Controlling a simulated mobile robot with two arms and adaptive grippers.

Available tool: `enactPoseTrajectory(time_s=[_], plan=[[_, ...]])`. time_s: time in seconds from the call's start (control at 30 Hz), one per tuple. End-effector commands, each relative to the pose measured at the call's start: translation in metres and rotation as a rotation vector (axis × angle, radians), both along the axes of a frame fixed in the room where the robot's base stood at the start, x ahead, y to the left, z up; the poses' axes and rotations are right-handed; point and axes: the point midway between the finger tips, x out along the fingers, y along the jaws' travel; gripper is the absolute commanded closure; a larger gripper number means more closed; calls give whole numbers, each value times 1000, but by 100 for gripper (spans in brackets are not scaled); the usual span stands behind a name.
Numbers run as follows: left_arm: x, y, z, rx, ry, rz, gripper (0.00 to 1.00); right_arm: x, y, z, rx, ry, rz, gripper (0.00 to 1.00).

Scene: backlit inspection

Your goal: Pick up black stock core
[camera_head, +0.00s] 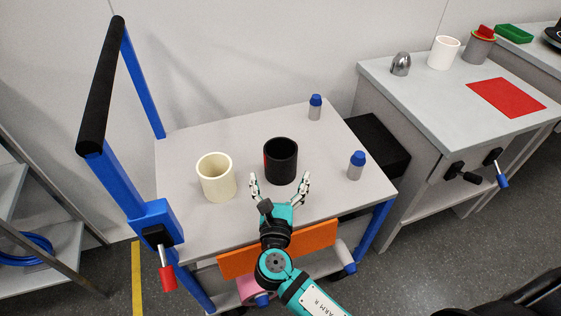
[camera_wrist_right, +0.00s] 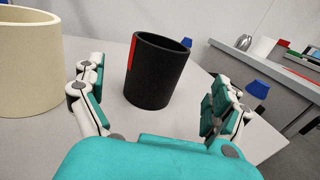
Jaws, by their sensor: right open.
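The black stock core (camera_head: 281,163) is a hollow black cylinder with a red patch on its side. It stands upright on the grey cart top (camera_head: 190,147). In the right wrist view the black core (camera_wrist_right: 157,75) stands ahead of the fingers, a little left of the middle between them. My right gripper (camera_head: 280,180) is open at the near side of the core, its fingers spread toward the core's two sides. The fingers also show in the right wrist view (camera_wrist_right: 158,95), with nothing held. I cannot see my left gripper.
A cream cylinder (camera_head: 216,178) stands left of the black core. Two blue-capped grey pieces (camera_head: 315,108) (camera_head: 356,166) stand to the right and behind. A black handle on blue posts (camera_head: 103,85) rises at the cart's left. A bench (camera_head: 430,95) with other parts stands at right.

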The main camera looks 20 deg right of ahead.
Motion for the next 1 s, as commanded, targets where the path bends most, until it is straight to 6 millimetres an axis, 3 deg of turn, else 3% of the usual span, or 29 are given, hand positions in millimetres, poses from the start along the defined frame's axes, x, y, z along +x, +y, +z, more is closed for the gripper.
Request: enactPoseTrajectory(time_s=[0.13, 0.4, 0.63, 1.0], plan=[[2, 0, 6, 0, -4, 1, 60, 24, -9, 0, 0, -1, -1, 0], [2, 0, 9, 1, 1, 1, 60, 42, -15, -1, 1, -1, 0, 0], [10, -1, 36, -2, -20, 4, 60, 75, -25, -3, 1, 0, -1, 0], [10, -1, 41, -1, -21, 4, 60, 83, -29, -2, 1, 1, -1, 3]])
